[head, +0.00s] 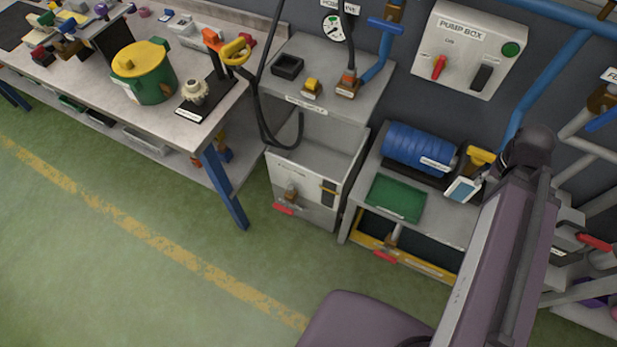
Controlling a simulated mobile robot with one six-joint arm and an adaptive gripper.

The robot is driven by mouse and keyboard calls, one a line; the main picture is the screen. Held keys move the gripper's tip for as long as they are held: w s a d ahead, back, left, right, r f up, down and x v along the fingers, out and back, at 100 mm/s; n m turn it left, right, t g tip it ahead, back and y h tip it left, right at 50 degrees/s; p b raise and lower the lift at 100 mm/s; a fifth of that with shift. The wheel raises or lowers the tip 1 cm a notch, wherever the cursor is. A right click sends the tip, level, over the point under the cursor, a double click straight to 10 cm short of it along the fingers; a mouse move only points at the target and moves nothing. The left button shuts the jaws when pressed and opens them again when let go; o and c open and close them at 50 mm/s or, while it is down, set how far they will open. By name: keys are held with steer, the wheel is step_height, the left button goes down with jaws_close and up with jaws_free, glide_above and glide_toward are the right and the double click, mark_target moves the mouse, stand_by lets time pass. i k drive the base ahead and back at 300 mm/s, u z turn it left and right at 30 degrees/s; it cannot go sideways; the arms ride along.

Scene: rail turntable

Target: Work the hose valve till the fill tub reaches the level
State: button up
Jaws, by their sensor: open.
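The fill tub appears to be the open grey tub (342,180) below the steel shelf, left of centre. Its front has a small label, a dark and yellow strip and a low tap with a red handle (284,209). I cannot make out a water level in it. A black hose (263,110) hangs in a loop over the tub. A blue T-shaped handle (385,25) sits on the pipework above, beside a round gauge (333,28); I cannot tell whether it is the hose valve. My arm crosses the lower right; my gripper is not in view.
A workbench (60,75) with a green and yellow pot (150,75) stands at left. A pump box (468,48) with a red switch hangs on the wall. Green floor is clear in front.

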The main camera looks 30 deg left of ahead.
mark_target(387, 25)
steer(key=u, duration=1.25)
steer(key=k, duration=0.9)
steer(key=i, duration=0.8)
